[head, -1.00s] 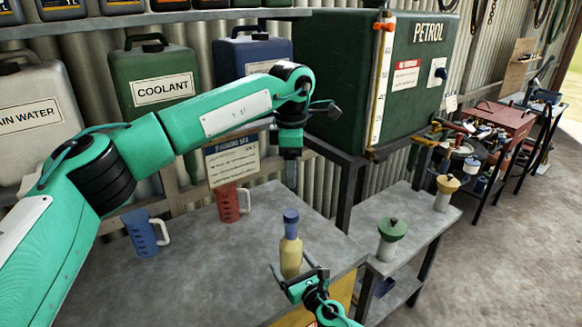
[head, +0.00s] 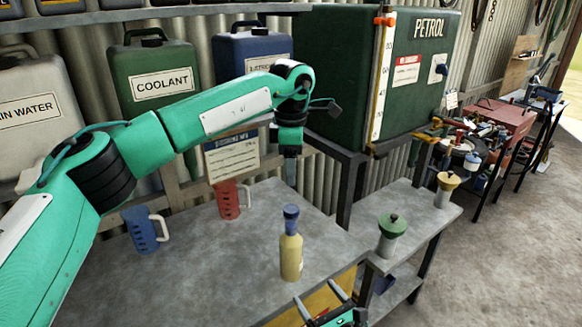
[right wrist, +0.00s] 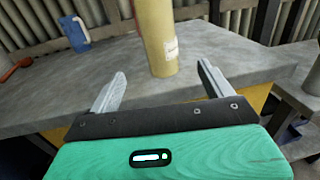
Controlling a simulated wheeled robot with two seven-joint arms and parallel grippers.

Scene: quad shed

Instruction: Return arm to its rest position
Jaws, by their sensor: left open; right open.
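A yellow bottle with a blue cap (head: 291,255) stands upright on the grey bench (head: 200,275), near its front right corner. My right gripper (head: 317,294) is low at the bottom of the head view, off the bench's front edge. In the right wrist view its two fingers (right wrist: 161,72) are spread and empty, with the lower part of the bottle (right wrist: 158,40) beyond them and apart from them. My left gripper (head: 290,175) hangs pointing down above the back of the bench, open. Its fingers are seen edge-on and nothing shows in them.
A red jug (head: 228,202) and a blue jug (head: 142,232) stand on the bench. The green petrol tank (head: 345,80) stands behind.

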